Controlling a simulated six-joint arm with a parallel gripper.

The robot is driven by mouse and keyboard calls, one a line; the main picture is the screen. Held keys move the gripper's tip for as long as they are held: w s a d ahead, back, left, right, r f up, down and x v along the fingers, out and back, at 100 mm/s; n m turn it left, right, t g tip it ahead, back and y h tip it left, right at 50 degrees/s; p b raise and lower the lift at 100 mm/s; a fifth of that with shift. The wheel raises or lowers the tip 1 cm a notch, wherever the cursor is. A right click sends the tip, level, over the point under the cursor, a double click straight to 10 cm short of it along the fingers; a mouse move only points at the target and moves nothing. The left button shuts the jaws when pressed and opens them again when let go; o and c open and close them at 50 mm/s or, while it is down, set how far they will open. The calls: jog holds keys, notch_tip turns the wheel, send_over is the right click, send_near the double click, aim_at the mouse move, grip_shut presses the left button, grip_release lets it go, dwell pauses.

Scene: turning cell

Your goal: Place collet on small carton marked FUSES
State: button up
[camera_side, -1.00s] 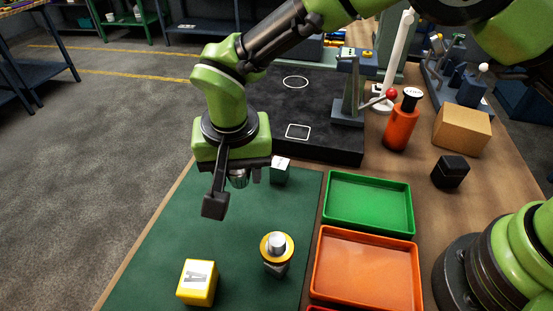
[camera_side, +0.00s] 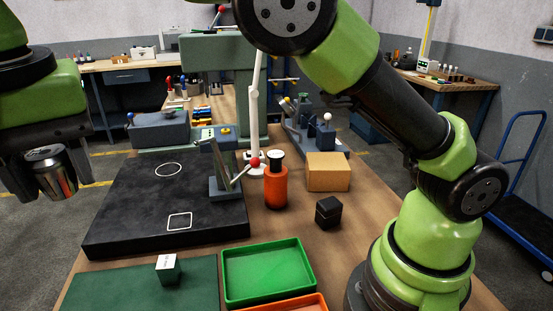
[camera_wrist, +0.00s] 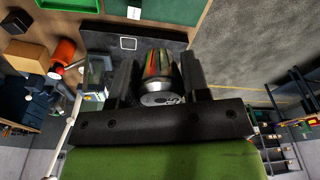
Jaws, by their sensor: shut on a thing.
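The collet (camera_side: 54,174) is a shiny metal piece with slots, at the far left of the side view. My gripper (camera_side: 46,158) is shut on it and holds it up in the air, left of the black plate. In the wrist view the collet (camera_wrist: 158,75) sits between the two dark fingers of my gripper (camera_wrist: 156,68), with its round end toward the camera. A plain brown carton (camera_side: 328,173) stands on the bench at the right, well away from my gripper. It also shows in the wrist view (camera_wrist: 24,55). I can read no FUSES marking on it.
A black plate (camera_side: 120,215) with white outlines lies mid-bench. An orange bottle (camera_side: 276,188), a black block (camera_side: 328,211) and a lever press (camera_side: 222,172) stand around the carton. A green tray (camera_side: 268,272) and a cube with a white top (camera_side: 168,267) are in front.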

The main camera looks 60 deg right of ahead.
jog(key=w+d+m, duration=0.2)
jog(key=w+d, duration=0.1)
jog(key=d, duration=0.4)
jog(key=w+d+m, duration=0.3)
jog(key=w+d, duration=0.1)
jog(key=d, duration=0.4)
jog(key=m+g, duration=0.2)
jog(key=m, duration=1.1)
send_over(329, 160)
jog(key=shift+h, duration=0.4)
jog(key=f, duration=2.1)
jog(key=shift+w+a, duration=0.1)
jog(key=shift+a, duration=0.15)
jog(key=shift+f, duration=0.15)
jog(key=o, duration=1)
